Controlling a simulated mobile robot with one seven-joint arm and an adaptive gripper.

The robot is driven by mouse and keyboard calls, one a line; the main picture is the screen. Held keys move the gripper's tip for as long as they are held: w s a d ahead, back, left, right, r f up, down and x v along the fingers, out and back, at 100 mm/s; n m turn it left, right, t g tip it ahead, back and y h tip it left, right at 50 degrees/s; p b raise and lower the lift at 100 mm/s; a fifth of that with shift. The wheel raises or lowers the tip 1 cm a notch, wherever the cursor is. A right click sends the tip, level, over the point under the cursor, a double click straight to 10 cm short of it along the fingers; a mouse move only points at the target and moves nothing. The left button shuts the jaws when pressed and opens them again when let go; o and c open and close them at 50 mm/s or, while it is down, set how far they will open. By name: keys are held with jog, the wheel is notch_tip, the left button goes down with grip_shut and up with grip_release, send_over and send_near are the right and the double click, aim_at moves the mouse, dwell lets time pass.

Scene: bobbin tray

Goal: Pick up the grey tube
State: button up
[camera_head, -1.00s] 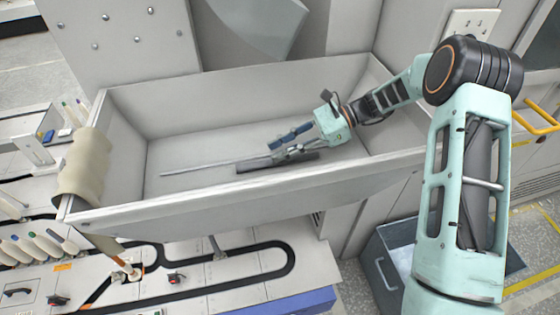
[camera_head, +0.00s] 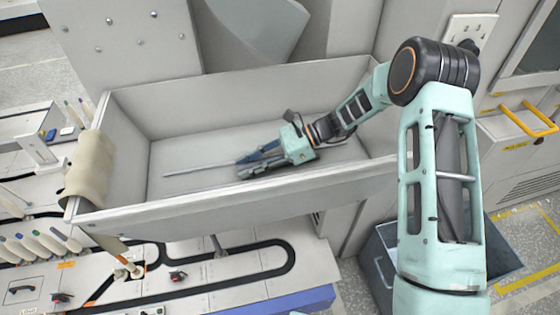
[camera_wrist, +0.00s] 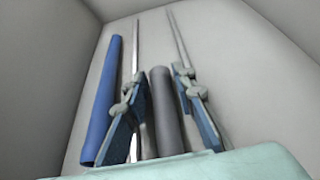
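The grey tube (camera_wrist: 165,112) lies on the floor of the light grey bin (camera_head: 220,200). In the wrist view it sits between the two spread fingers of my gripper (camera_wrist: 163,90), with a gap on both sides. In the head view my gripper (camera_head: 243,165) is low inside the bin, pointing left, and largely hides the tube. The gripper is open and holds nothing. A longer blue tube (camera_wrist: 104,100) lies left of the left finger in the wrist view.
Two thin pale rods (camera_wrist: 137,45) (camera_wrist: 177,38) show near the fingers in the wrist view; one rod (camera_head: 195,171) shows in the head view. The bin's walls surround the gripper. A beige roll (camera_head: 90,170) hangs over its left end. The bin's left floor is mostly clear.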

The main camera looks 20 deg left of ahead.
grip_shut()
jog(key=shift+r, duration=0.15)
